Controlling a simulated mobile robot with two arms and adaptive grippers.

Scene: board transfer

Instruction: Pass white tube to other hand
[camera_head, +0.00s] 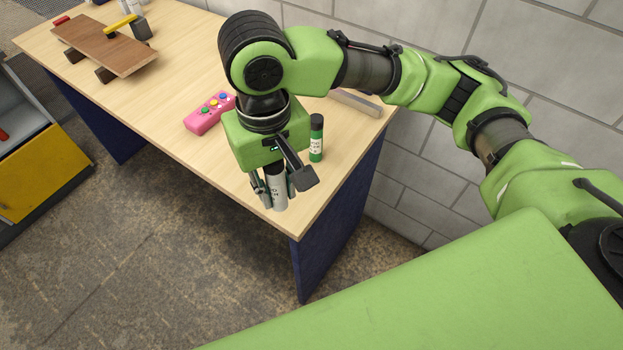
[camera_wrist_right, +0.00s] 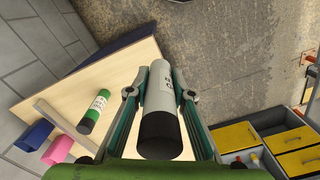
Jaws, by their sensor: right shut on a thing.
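The white tube (camera_head: 279,200) has a black end and dark lettering. My right gripper (camera_head: 274,192) is shut around it, with a finger on each side, near the table's near right corner. In the right wrist view the tube (camera_wrist_right: 160,95) lies between the two fingers (camera_wrist_right: 160,90), its black end towards the camera. I cannot tell whether its lower end is clear of the table. My left gripper is not in view.
On the wooden table (camera_head: 185,70) a green tube (camera_head: 316,145) stands just behind my right gripper. A pink box with coloured buttons (camera_head: 210,112) lies to the left. A grey bar (camera_head: 356,103) lies near the wall. A brown board on dark supports (camera_head: 104,45) is at the far left.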

